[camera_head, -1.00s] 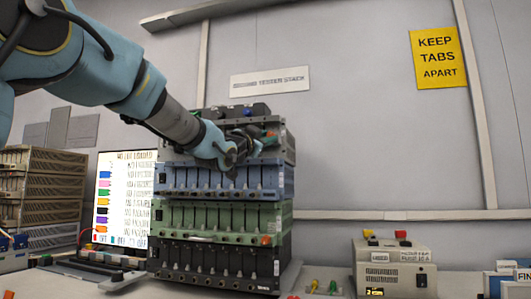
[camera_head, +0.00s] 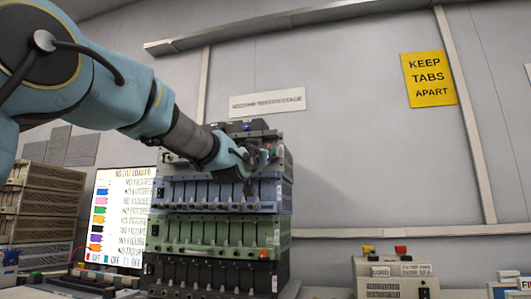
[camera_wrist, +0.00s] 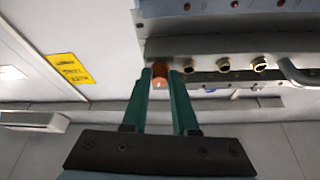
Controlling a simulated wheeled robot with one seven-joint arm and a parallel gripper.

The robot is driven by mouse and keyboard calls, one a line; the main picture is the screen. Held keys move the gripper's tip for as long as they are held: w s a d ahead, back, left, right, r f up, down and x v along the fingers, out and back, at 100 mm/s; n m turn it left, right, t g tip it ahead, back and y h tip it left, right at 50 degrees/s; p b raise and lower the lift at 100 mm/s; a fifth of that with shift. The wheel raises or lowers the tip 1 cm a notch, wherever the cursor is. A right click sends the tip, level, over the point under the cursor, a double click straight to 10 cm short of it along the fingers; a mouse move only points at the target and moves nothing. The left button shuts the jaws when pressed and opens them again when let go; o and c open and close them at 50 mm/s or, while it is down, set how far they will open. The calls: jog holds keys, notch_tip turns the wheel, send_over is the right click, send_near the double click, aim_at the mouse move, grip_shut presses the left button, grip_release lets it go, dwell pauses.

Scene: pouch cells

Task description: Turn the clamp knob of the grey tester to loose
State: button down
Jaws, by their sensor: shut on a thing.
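The grey tester (camera_head: 283,164) is the top unit of the stack in the head view, above a blue one. My gripper (camera_head: 262,156) is at the right part of its front and hides much of it. In the wrist view my gripper (camera_wrist: 160,84) has its two green fingers shut on an orange-brown knob (camera_wrist: 160,73) near the end of the grey tester's panel (camera_wrist: 210,46). Which way the knob is turned cannot be told. Several brass-ringed round fittings (camera_wrist: 222,64) sit in a row beside it.
Below are a blue tester (camera_head: 283,196), a green tester (camera_head: 275,235) and a black tester (camera_head: 283,272). A lit screen (camera_head: 125,215) stands to the left. A beige box (camera_head: 395,268) with red and yellow terminals stands at the right.

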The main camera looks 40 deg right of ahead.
jog(key=c, duration=0.7)
grip_release()
jog(key=b+v, duration=0.1)
jog(key=v, duration=0.9)
jog(key=shift+s+a+f, duration=0.1)
jog(key=shift+s+a, duration=0.05)
jog(key=shift+a, duration=0.15)
